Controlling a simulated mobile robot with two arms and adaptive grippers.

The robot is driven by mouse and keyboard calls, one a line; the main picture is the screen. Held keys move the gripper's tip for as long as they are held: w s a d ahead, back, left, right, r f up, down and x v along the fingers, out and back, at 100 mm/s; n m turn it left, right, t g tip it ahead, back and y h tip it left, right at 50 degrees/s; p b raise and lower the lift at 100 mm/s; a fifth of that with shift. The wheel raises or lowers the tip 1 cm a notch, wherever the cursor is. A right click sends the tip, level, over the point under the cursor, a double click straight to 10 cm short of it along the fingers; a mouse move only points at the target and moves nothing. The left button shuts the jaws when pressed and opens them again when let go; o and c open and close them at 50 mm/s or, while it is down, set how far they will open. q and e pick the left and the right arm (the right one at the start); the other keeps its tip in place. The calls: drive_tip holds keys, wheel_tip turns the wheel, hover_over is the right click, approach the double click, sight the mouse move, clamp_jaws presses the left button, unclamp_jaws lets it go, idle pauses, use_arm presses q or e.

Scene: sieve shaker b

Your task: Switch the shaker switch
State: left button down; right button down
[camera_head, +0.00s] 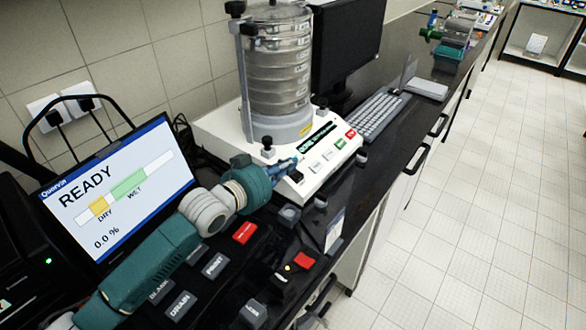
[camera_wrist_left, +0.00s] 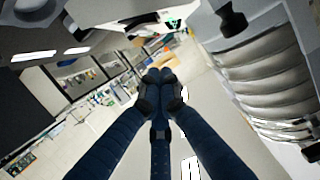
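My right gripper is not in view.
The panel also has a green button (camera_head: 341,143) and a red button (camera_head: 351,133). A monitor (camera_head: 346,45) and keyboard (camera_head: 372,115) stand beyond the shaker.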

sight(295, 172)
use_arm(q)
drive_tip(key=x, duration=0.3)
drive_tip(key=shift+p, duration=0.3)
wheel_tip(295, 172, down, 3)
drive_tip(key=shift+a+r+p, duration=0.1)
drive_tip(key=shift+a+p, duration=0.1)
drive_tip(key=shift+p, duration=0.1)
drive_tip(key=shift+a+f, duration=0.1)
drive_tip(key=shift+f, duration=0.45)
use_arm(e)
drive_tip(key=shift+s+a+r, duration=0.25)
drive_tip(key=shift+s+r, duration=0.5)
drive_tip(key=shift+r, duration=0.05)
